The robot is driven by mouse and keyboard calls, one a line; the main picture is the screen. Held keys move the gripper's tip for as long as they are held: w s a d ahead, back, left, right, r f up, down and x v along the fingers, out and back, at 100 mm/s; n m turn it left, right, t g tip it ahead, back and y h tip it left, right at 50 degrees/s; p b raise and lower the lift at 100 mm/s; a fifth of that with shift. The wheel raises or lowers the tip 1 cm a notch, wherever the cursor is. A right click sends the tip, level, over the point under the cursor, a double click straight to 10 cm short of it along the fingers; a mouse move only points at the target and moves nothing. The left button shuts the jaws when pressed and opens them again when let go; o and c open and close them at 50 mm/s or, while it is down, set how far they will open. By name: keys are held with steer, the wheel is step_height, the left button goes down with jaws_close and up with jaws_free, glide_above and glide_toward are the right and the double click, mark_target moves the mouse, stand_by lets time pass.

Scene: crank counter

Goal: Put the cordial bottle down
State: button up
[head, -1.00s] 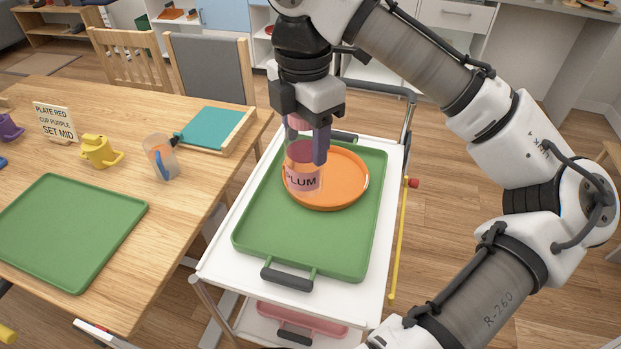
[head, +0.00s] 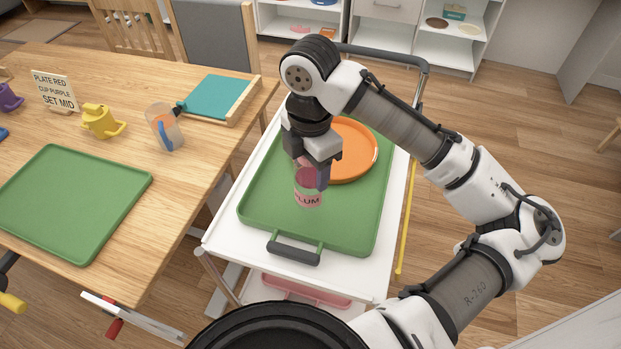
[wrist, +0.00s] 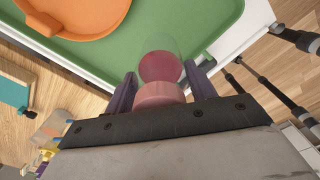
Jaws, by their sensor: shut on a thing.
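The cordial bottle (head: 308,198) is clear with pink liquid and a pink label reading PLUM. My gripper (head: 313,172) is shut on its upper part and holds it upright over the green tray (head: 260,212) on the white cart. The bottle is in front of the orange plate (head: 358,155). In the wrist view the bottle (wrist: 160,66) sits between both dark fingers, with the plate (wrist: 85,12) off to the upper left. I cannot tell whether the bottle's base touches the tray.
The cart's white top (head: 222,237) borders the tray. The tray's front part is bare.

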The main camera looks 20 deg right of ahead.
steer(key=shift+f, duration=2.15)
steer(key=shift+f, duration=0.2)
steer(key=o, duration=1.1)
steer(key=shift+r, duration=0.15)
step_height(320, 180, up, 12)
steer(key=shift+r, duration=0.1)
